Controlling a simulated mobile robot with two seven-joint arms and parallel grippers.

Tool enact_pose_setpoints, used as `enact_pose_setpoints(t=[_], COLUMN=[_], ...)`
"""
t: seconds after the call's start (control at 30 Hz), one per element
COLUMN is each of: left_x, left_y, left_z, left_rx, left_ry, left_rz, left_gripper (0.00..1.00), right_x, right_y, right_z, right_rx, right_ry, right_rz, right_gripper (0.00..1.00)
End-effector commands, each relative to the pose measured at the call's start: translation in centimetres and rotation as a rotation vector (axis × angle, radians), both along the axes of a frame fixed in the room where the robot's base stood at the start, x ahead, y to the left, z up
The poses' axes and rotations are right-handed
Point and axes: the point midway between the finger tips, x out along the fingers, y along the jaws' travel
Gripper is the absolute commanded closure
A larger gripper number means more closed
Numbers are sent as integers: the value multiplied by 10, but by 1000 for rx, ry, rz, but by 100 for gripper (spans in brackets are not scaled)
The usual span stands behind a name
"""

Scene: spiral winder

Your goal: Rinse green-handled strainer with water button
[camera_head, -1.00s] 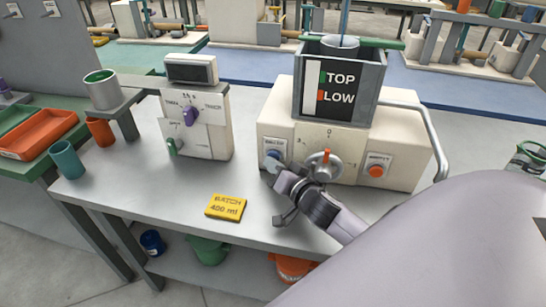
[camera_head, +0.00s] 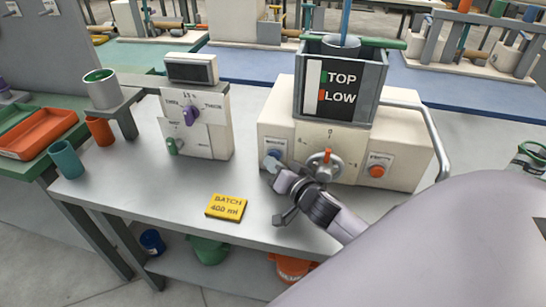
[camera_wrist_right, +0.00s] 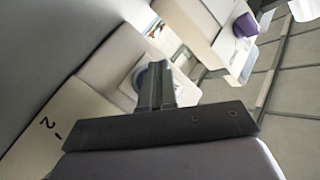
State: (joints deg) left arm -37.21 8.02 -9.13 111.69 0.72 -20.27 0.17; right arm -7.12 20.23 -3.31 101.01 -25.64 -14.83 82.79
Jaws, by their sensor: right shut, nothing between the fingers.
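A grey cup-like strainer (camera_head: 341,46) sits in the top of the tank (camera_head: 370,98), with a green handle (camera_head: 382,43) reaching over the rim to the right. A thin blue vertical line (camera_head: 345,18), pipe or water I cannot tell, comes down into it. A blue button (camera_head: 273,156) is on the machine's front left plate, whose label is too small to read. My right gripper (camera_head: 270,170) is shut and empty, its tips at the button. In the right wrist view the shut fingers (camera_wrist_right: 155,86) partly cover the round button; contact is unclear. My left gripper is out of view.
The machine (camera_head: 415,140) also has an orange-tipped dial (camera_head: 325,166) and an orange button (camera_head: 376,171). A control box (camera_head: 208,128) stands left of it. A yellow batch card (camera_head: 226,207) lies on the bench. A curved pipe (camera_head: 435,140) runs down the right side.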

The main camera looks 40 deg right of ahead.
Motion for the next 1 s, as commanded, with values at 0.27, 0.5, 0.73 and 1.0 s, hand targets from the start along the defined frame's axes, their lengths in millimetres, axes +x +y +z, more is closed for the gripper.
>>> enact_pose_setpoints(t=[0.27,0.5,0.73,1.0], left_x=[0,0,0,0], left_y=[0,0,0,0], left_z=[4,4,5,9], left_rx=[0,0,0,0], left_ry=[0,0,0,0], left_rz=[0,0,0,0], left_gripper=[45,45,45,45], right_x=[-10,-15,-16,-32], right_y=[-3,2,5,25], right_z=[0,0,0,1], right_rx=[-10,-7,-3,0], right_ry=[4,2,0,1], right_rz=[-19,-14,-11,-11], right_gripper=[100,100,100,100])
